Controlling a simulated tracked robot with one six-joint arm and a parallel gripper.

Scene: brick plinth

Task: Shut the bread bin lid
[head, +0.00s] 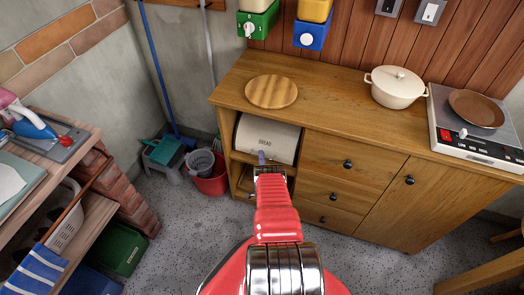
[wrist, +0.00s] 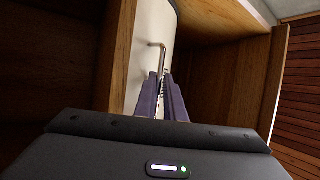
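I cannot tell how far the lid is open; the bin's inside is not in sight. My gripper (head: 262,157) reaches to the bin's lower front in the head view. Its purple fingers (wrist: 164,82) are close together at the handle in the wrist view, with the bar's end between the tips, and look shut on it.
A round wooden board (head: 271,91) lies on the sideboard (head: 335,101) above the bin. A cream pot (head: 395,87) and a hob with a brown pan (head: 476,108) stand right. A red bucket (head: 212,181) stands on the floor to the left. The compartment's wooden walls lie close around my gripper.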

